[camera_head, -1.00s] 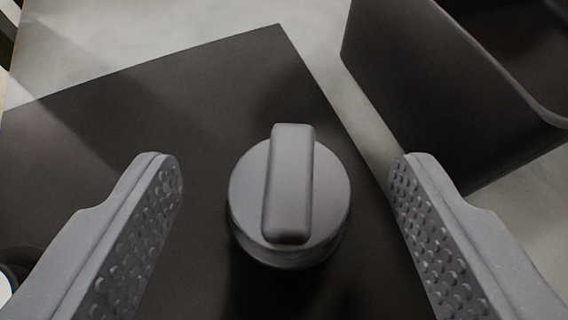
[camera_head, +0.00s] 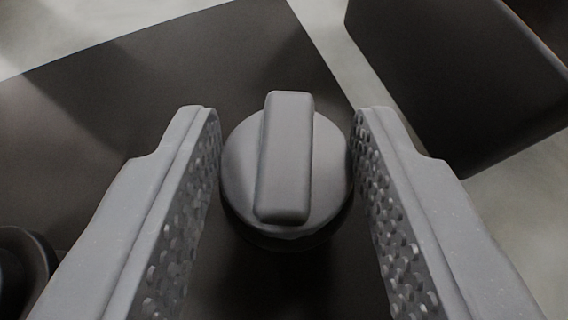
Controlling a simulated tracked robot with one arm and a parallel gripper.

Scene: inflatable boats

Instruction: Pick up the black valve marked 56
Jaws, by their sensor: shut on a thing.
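A round valve (camera_head: 285,160) with a raised bar handle across its top stands on a dark flat surface, in the middle of the head camera view. It looks grey in this light, and no number shows on it. My gripper (camera_head: 287,135) has one finger on each side of the valve's round body, and its dimpled inner pads press against the left and right edges. The gripper is shut on the valve. The valve is upright, and its underside is hidden in shadow.
The dark mat or board (camera_head: 110,110) has a free area to the left of the valve. A large dark box (camera_head: 455,90) stands on the pale floor at the upper right. Part of a dark round object (camera_head: 25,265) shows at the lower left edge.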

